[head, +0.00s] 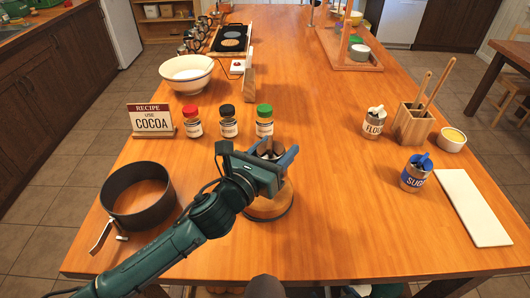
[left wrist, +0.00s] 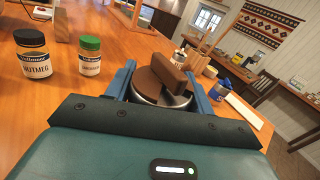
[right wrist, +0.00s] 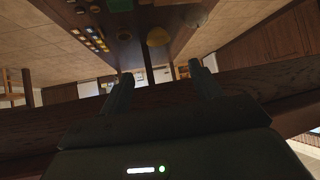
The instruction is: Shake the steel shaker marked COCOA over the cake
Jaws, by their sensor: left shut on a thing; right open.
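My left gripper (head: 270,155) is shut on a steel shaker with a brown top and a brown bar-like handle (left wrist: 172,72). Its steel rim shows between the fingers in the left wrist view; no label is readable on it. A round light-brown cake (head: 268,203) on a dark-rimmed base lies on the table just below the gripper, partly hidden by gripper and arm. I cannot tell the gap between shaker and cake. My right gripper (right wrist: 160,73) is open and empty, away from these things.
A dark ring pan (head: 138,207) sits at left. FLOUR (head: 374,124) and SUGAR (head: 412,177) shakers and a white board (head: 472,208) are at right. The table centre-right is clear.

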